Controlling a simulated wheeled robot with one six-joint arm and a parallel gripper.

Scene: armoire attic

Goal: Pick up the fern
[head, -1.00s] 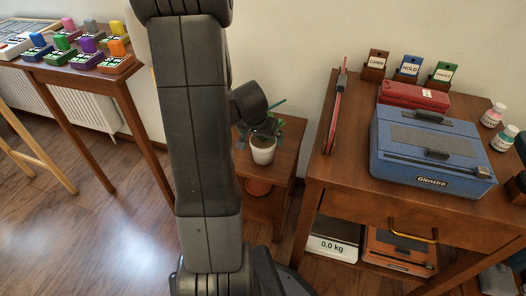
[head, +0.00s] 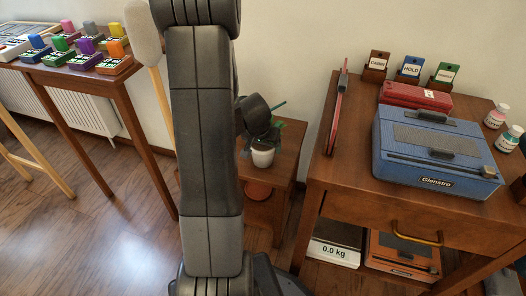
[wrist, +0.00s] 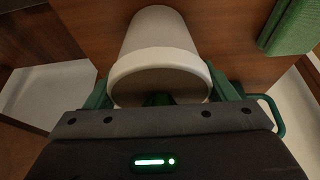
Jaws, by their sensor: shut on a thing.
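The fern stands in a small white pot (head: 263,158) at the low wooden side table (head: 284,160) in the head view. Its green leaves are mostly hidden behind my gripper (head: 262,136). In the wrist view the white pot (wrist: 155,35) lies between the two green fingers of my gripper (wrist: 162,88), with its rim close to them. My gripper is shut on the fern. I cannot tell whether the pot's base touches the table top.
To the right, a wooden desk (head: 340,180) holds a blue case (head: 435,150), a red case (head: 415,95) and an upright red panel (head: 337,108). A reddish pot (head: 257,190) sits on the side table's lower shelf. A pale padded post (head: 143,35) stands left of my arm.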

